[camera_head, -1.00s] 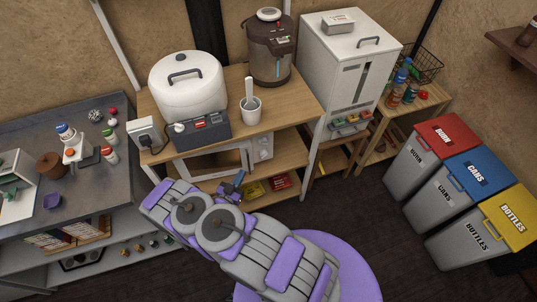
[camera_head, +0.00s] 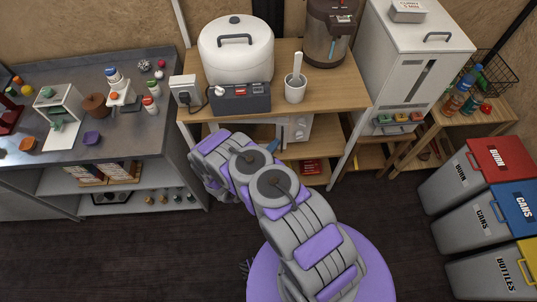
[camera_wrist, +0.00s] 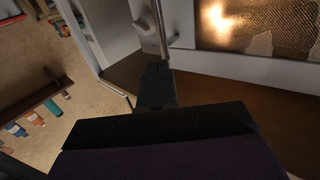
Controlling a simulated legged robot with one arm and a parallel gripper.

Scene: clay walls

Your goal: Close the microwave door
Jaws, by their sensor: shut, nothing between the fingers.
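The white microwave (camera_head: 298,130) sits on the shelf under the wooden tabletop. In the head view my arm hides most of it, and only its right end with the control knobs shows. In the wrist view its mesh door window (camera_wrist: 265,25) glows warm at the upper right. A vertical metal handle (camera_wrist: 162,25) stands left of the window. My gripper (camera_wrist: 155,75) is shut and empty, its tip just below the handle's lower end; I cannot tell whether they touch. How far the door stands open cannot be told.
A white cooker (camera_head: 236,60), a dark power box (camera_head: 240,99) and a cup (camera_head: 296,90) stand on the wooden tabletop (camera_head: 335,95) above. A grey workbench (camera_head: 130,140) is at the left. A white cabinet (camera_head: 410,70) and bins (camera_head: 500,158) are at the right. The floor in front is open.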

